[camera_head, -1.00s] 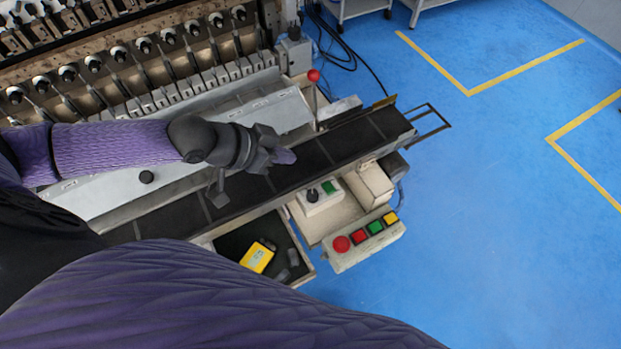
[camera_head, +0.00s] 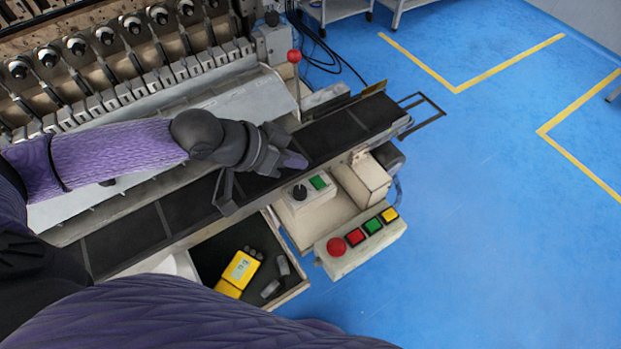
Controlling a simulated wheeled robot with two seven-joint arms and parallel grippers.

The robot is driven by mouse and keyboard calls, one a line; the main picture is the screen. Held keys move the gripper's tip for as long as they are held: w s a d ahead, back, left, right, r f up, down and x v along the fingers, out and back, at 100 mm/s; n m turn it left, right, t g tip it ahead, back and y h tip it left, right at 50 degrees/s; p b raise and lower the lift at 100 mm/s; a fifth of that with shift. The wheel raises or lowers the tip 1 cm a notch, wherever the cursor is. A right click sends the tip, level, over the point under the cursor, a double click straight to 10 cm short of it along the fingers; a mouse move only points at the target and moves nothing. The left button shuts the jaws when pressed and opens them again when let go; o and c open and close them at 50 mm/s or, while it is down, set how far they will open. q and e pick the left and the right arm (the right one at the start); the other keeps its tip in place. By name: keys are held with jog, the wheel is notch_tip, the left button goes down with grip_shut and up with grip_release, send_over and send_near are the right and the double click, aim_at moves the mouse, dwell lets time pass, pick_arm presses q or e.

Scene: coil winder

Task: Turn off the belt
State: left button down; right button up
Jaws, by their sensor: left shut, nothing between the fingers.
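The black conveyor belt (camera_head: 191,206) runs diagonally along the front of the winding machine. Below it, a small beige box (camera_head: 297,209) carries a black knob (camera_head: 300,192) and a green button (camera_head: 318,182). A beige control panel (camera_head: 362,246) to the lower right has a round red button (camera_head: 336,246) and square red, green and yellow buttons. My left gripper (camera_head: 292,161) is shut and empty, over the belt just above and left of the small box, apart from its controls. My right gripper is not in view.
An open drawer (camera_head: 291,292) below the belt holds a yellow device (camera_head: 237,270) and small grey parts. A lever with a red ball (camera_head: 294,56) stands behind the belt. Blue floor (camera_head: 480,200) on the right is clear.

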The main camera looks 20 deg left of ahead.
aim_at(323, 182)
pick_arm(q)
jog(key=x, duration=0.4)
jog(key=shift+s+a+f+b, duration=0.1)
jog(key=shift+s+b, duration=0.05)
jog(key=shift+b, duration=0.25)
jog(key=shift+s+f, duration=0.25)
jog(key=shift+f, duration=0.95)
jog(key=shift+d+f+b, duration=0.2)
jog(key=shift+f+b, duration=0.15)
jog(key=shift+f, duration=0.05)
